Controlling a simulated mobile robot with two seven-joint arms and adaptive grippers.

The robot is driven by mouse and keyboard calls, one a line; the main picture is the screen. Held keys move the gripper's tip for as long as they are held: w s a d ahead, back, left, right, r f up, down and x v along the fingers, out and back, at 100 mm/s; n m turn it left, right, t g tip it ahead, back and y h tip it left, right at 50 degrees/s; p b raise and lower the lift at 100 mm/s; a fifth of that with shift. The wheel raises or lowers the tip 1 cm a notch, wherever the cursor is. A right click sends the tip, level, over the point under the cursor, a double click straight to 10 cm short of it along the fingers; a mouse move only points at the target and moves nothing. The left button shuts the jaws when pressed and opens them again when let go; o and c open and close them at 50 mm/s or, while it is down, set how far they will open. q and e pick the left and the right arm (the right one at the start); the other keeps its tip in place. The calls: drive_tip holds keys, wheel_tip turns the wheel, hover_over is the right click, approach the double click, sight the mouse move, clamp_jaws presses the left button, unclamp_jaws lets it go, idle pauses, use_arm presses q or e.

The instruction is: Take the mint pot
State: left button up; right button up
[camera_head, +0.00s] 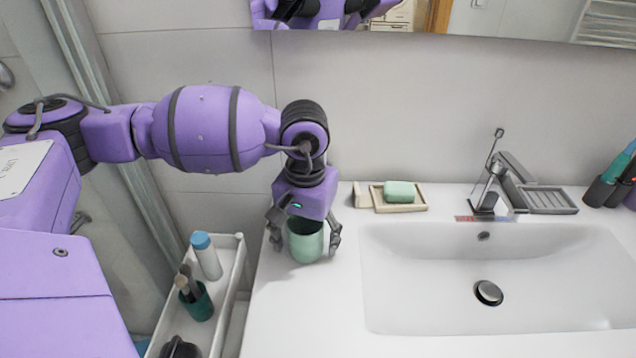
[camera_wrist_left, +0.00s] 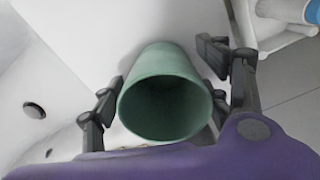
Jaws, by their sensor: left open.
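The mint pot (camera_head: 306,246) stands upright on the white counter left of the sink. It is a mint-green open-topped cup and looks empty. It also shows in the left wrist view (camera_wrist_left: 165,95), with its dark mouth facing the camera. My left gripper (camera_head: 304,238) is above the pot with one finger on each side of it. In the left wrist view the fingers of my left gripper (camera_wrist_left: 160,88) are apart, with the pot between them. Small gaps show beside the pot, so the gripper is open and not clamped on it. My right gripper is not in view.
A white cart (camera_head: 231,270) stands left of the counter, holding a blue-capped bottle (camera_head: 206,257) and a dark green cup with brushes (camera_head: 197,301). A green soap (camera_head: 399,191) sits on a dish behind the sink (camera_head: 420,290). The counter in front of the pot is clear.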

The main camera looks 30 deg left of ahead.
use_arm(q)
drive_tip(key=shift+s+f, duration=0.1)
drive_tip(key=shift+f, duration=0.25)
drive_tip(key=c, duration=1.3)
drive_tip(key=shift+c, duration=0.3)
drive_tip(key=shift+r, duration=0.2)
